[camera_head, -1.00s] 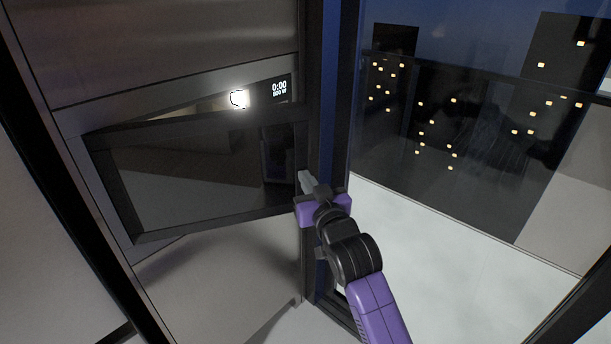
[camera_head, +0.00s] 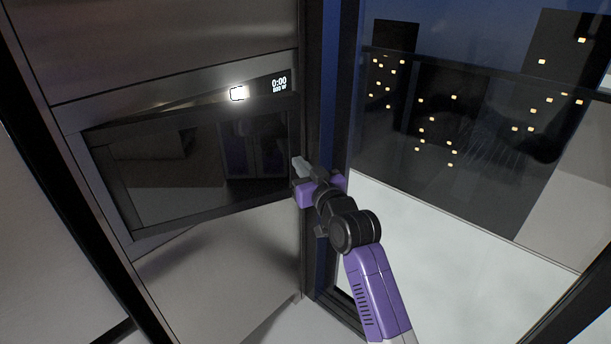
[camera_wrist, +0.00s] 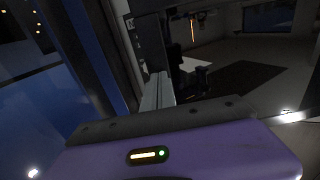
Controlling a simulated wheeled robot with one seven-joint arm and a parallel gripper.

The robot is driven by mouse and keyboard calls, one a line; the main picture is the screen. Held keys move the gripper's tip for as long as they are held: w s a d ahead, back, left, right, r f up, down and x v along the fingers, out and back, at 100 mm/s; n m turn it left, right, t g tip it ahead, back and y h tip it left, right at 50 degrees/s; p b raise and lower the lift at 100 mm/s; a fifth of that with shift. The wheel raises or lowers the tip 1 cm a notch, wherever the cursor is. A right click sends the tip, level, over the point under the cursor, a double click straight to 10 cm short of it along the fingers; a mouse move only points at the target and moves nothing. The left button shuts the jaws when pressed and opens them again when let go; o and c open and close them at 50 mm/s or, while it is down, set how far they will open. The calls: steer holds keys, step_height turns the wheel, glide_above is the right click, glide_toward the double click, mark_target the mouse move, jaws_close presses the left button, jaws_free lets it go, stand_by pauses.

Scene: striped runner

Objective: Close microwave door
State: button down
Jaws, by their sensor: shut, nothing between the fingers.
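The microwave door (camera_head: 190,168) is a dark glass panel with a grey frame, hinged on the left side. It stands slightly open, with a narrow wedge-shaped gap along its top below the microwave's lit interior lamp and display (camera_head: 279,86). My gripper (camera_head: 298,165) is at the door's free right edge, fingers together and empty. It looks close to or touching that edge; the exact contact is unclear. In the wrist view the shut fingers (camera_wrist: 158,92) point away beyond my purple gripper body, and a dark surface lies beside them.
A tall window (camera_head: 450,120) with a night city view stands to the right, behind my arm. A dark blue frame post (camera_head: 332,90) runs close beside my gripper. Steel cabinet fronts (camera_head: 160,40) lie above and below the microwave.

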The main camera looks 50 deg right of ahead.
steer(key=w+d+n+y+b, duration=0.1)
steer(key=w+d+y+b, duration=0.1)
steer(key=w+b, duration=0.4)
steer(key=w+d+n+t+y+b, duration=0.1)
steer(key=w+d+n+y+b, duration=0.1)
steer(key=w+b, duration=0.5)
steer(key=shift+w+y, duration=0.4)
steer(key=shift+w, duration=1.25)
steer(key=shift+d, duration=0.1)
steer(key=shift+s, duration=0.1)
